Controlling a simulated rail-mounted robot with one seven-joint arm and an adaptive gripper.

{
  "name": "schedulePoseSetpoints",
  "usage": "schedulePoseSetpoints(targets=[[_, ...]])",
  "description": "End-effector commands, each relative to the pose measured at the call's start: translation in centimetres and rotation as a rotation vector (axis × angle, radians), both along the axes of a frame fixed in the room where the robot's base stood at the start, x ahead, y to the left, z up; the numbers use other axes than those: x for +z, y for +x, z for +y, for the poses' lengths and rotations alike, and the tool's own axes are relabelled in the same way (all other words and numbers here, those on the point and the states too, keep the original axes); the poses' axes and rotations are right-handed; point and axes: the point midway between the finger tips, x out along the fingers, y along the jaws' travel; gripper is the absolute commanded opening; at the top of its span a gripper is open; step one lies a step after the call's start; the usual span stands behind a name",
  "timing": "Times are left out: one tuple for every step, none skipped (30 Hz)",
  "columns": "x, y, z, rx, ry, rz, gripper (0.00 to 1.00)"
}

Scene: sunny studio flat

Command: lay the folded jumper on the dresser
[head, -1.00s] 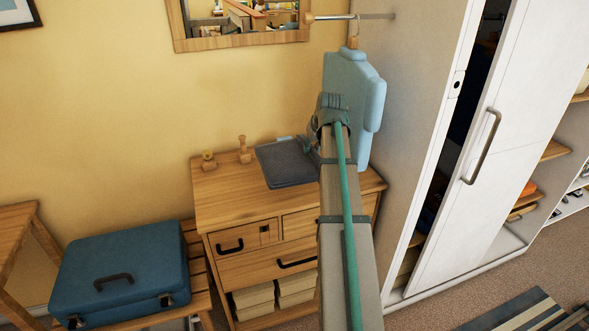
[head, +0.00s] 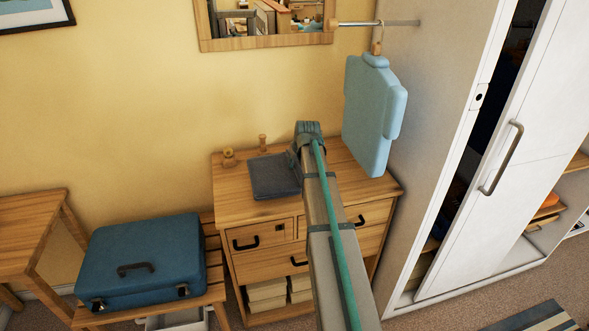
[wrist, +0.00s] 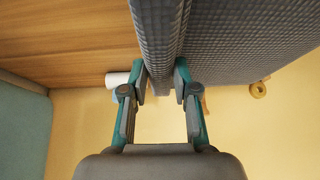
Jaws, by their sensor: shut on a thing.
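The folded jumper (head: 274,177) is a dark blue-grey knitted slab. It shows over the left part of the wooden dresser (head: 233,207) top in the head view. My gripper (wrist: 161,82) is shut on the jumper's edge in the wrist view, where the grey knit (wrist: 235,35) spreads up and to the right. In the head view my arm hides the jumper's right end and the fingertips. The jumper lies roughly flat, low over the dresser top. I cannot tell whether it touches the wood.
A ring-topped wooden piece (head: 228,158) and a small wooden peg (head: 262,143) stand at the dresser's back. A light blue garment (head: 372,115) hangs over its right side. A blue suitcase (head: 140,262) lies on a slatted bench at left. A white wardrobe (head: 500,150) stands at right.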

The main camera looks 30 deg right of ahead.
Motion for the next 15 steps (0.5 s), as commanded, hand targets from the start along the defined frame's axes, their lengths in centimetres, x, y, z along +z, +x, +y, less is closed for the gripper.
schedulePoseSetpoints(targets=[[-0.1,0.2,0.1,-0.001,0.0,-0.002,0.0],[-0.1,0.2,0.1,-0.001,0.0,-0.002,0.0],[-0.3,0.3,0.2,0.0,-0.001,-0.002,0.0],[-0.4,0.4,0.2,0.0,-0.001,-0.002,0.0],[-0.6,0.5,0.3,0.0,0.0,-0.001,0.0],[-0.9,0.7,0.5,0.0,0.0,0.0,0.0],[-1.2,0.9,0.6,0.001,0.001,0.001,0.0],[-1.4,0.8,0.6,0.0,0.0,0.001,0.0],[-1.8,0.7,0.6,-0.001,0.0,0.0,0.0],[-2.1,0.7,0.6,-0.001,0.001,0.001,0.0],[-2.5,0.7,0.6,-0.001,0.001,0.002,0.0],[-2.9,0.7,0.6,-0.001,0.001,0.001,0.0],[-3.2,0.7,0.6,-0.001,0.0,0.0,0.0],[-3.5,0.7,0.6,-0.001,0.0,0.0,0.0],[-3.8,0.7,0.6,-0.001,0.001,0.001,0.0]])
